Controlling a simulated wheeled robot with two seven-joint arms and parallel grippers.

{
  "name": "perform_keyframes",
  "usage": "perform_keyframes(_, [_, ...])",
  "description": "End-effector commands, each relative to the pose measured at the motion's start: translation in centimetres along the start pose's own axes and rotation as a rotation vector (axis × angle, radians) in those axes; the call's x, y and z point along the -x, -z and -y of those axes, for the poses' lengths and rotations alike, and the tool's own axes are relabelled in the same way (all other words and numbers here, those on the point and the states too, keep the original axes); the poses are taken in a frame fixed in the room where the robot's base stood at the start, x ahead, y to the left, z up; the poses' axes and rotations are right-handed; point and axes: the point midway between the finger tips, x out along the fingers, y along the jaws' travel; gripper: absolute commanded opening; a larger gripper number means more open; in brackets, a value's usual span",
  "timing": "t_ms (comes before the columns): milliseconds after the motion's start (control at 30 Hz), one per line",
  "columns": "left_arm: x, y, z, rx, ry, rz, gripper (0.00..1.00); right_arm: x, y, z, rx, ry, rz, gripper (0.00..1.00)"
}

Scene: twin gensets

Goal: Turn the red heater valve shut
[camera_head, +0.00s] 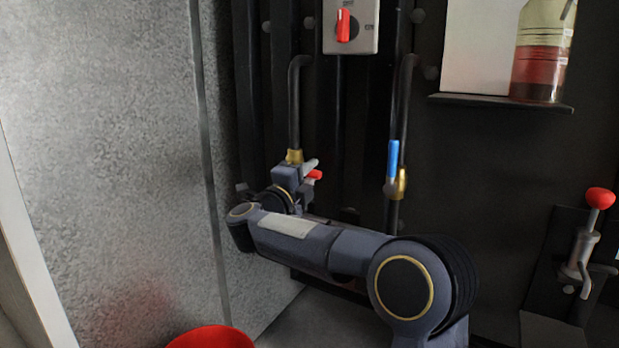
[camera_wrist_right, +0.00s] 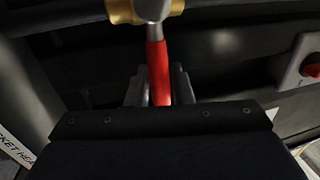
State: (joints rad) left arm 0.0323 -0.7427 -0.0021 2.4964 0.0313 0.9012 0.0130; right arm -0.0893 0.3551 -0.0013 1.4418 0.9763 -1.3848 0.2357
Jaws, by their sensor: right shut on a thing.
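The red heater valve's handle (camera_head: 316,174) shows as a short red end between my right gripper's fingers in the head view. Its brass body (camera_head: 294,156) sits on a dark pipe just above. My right gripper (camera_head: 309,170) is shut on the handle. In the right wrist view the red handle (camera_wrist_right: 158,72) runs from the brass body (camera_wrist_right: 122,10) down between the two grey fingers (camera_wrist_right: 158,90). The handle stands out sideways from the pipe in the head view; its exact angle is partly hidden by my gripper. My left gripper is not in view.
A blue-handled valve (camera_head: 393,160) is on the pipe to the right, its handle upright. A red rotary switch (camera_head: 344,25) is above. A shelf (camera_head: 500,101) holds a bottle (camera_head: 541,60). A red-knobbed lever (camera_head: 600,198) is at right. A grey panel (camera_head: 100,150) stands close on the left.

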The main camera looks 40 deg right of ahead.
Motion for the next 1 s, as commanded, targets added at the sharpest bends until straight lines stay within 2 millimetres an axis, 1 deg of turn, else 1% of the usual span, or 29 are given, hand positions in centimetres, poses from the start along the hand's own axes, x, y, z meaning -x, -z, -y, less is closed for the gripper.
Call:
perform_keyframes(33, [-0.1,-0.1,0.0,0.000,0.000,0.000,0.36,0.1,0.0,-0.2,-0.004,-0.004,-0.002,0.00])
perform_keyframes(400, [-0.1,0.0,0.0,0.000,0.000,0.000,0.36,0.1,0.0,-0.3,-0.007,-0.005,-0.003,0.00])
perform_keyframes(433, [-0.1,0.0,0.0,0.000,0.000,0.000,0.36,0.1,0.0,-0.3,-0.007,-0.005,-0.003,0.23])
perform_keyframes(567, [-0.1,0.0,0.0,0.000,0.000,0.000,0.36,0.1,0.0,-0.2,-0.007,-0.004,-0.003,0.40])
perform_keyframes(867, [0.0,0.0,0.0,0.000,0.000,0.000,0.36,0.2,0.0,-0.1,-0.007,-0.002,-0.001,0.40])
perform_keyframes(933, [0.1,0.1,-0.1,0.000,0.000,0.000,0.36,0.7,-0.1,0.0,-0.007,-0.003,0.001,0.40])
perform_keyframes(1000, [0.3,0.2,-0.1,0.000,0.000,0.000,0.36,1.7,-0.1,0.0,-0.007,-0.003,0.002,0.40])
